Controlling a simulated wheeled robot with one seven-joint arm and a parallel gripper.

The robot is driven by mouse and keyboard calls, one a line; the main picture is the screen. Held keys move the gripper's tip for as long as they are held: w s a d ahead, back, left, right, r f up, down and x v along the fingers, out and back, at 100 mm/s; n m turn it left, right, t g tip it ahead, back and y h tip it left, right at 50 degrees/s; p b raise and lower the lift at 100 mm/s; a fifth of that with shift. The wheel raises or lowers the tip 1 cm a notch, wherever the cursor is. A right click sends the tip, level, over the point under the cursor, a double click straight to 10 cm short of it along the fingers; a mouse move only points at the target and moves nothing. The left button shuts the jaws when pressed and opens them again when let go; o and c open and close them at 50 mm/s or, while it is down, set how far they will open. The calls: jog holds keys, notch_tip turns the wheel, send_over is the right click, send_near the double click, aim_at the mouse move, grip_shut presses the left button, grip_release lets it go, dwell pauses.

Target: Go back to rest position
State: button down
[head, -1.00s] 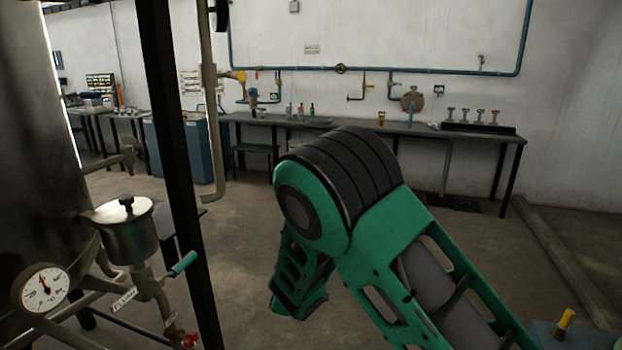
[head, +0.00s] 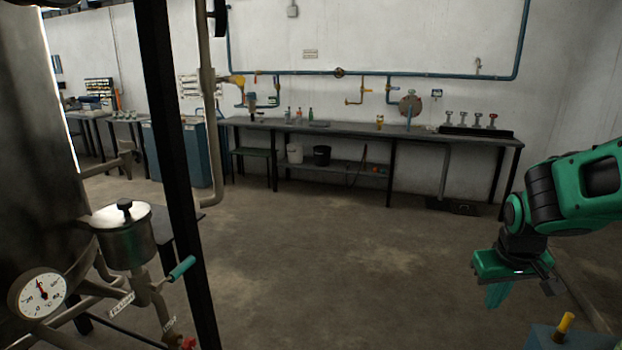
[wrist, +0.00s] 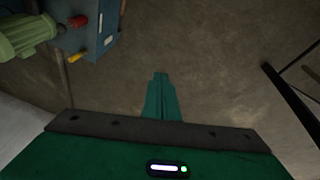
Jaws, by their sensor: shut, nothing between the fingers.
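My gripper (head: 495,294) hangs at the right of the head view, at the end of my green and black arm, pointing down over the bare floor. In the wrist view its green fingers (wrist: 161,98) are together, with nothing between them. The gripper is apart from everything around it.
A long workbench (head: 350,130) lines the back wall. A blue box (head: 570,338) is at lower right. The middle floor is clear.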

jog(key=s+d+r+m+g+y, duration=0.1)
jog(key=s+m, duration=0.2)
jog(key=s, duration=0.8)
jog(key=s+r+m+g+y, duration=0.1)
jog(key=s+m+g, duration=0.1)
jog(key=s, duration=0.9)
jog(key=shift+d+r+m, duration=0.4)
jog(key=shift+s, duration=0.1)
